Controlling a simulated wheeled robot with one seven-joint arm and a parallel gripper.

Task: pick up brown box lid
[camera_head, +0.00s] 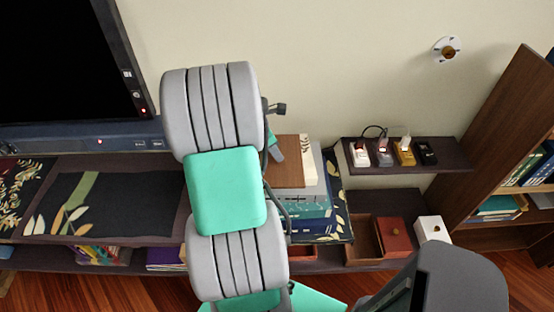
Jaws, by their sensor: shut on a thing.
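A flat brown panel, which looks like the brown box lid (290,172), shows just right of my arm, in front of the stack of books. My gripper (276,152) is mostly hidden behind my own grey and teal arm links; a small grey and teal part of it shows against the lid's left side. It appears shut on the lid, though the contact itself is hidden. An open brown box (362,243) stands on the low shelf to the right, with a reddish-brown box (394,236) at its right.
A white box (432,229) stands right of the reddish-brown one. A small wall shelf (450,155) holds several small items. A tall bookcase (500,135) bounds the right, a television (60,60) the upper left.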

